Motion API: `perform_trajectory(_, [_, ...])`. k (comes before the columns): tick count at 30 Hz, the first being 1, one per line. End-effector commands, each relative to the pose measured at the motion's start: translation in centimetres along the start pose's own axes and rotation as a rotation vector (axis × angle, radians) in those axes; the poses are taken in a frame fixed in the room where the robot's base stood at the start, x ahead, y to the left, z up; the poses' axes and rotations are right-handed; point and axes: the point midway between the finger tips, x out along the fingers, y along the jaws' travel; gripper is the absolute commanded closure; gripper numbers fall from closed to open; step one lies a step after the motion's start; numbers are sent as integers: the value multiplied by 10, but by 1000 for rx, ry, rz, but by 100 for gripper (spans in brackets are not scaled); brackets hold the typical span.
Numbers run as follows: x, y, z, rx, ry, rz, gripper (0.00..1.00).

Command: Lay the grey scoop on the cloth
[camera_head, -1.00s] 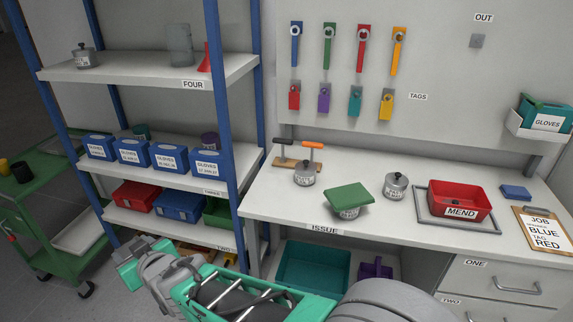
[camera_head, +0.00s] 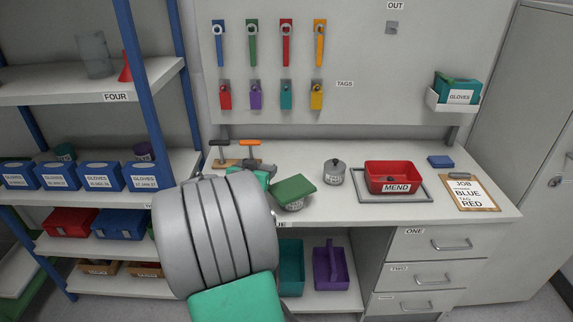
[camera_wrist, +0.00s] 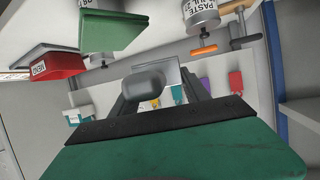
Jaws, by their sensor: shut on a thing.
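My gripper (camera_wrist: 160,95) fills the lower wrist view, its dark fingers shut on a grey, rounded piece (camera_wrist: 143,84) that looks like part of the grey scoop. A pale flat panel shows just beyond it; I cannot tell whether it belongs to the scoop. In the head view my arm hides most of the gripper, which is over the bench's left part, beside the green slab. A small flat blue piece (camera_head: 440,161), possibly the cloth, lies at the back right of the bench. I cannot confirm that it is cloth.
A green slab (camera_head: 294,189) sits tilted on a tin. A lidded tin (camera_head: 334,173) and a red MEND bin (camera_head: 392,177) on a grey tray (camera_head: 429,190) stand rightward. A clipboard (camera_head: 469,193) lies near the right edge.

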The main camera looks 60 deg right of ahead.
Motion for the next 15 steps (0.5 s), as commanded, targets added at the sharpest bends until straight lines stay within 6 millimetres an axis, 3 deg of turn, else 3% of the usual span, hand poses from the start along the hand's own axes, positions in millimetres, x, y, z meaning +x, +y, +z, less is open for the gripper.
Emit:
perform_trajectory(1, [11,23,-7,24,0,58,93])
perform_trajectory(3, [20,47,-12,50,0,120,93])
perform_trajectory(6, [28,68,-16,73,1,173,93])
perform_trajectory(15, [33,75,-7,79,0,190,93])
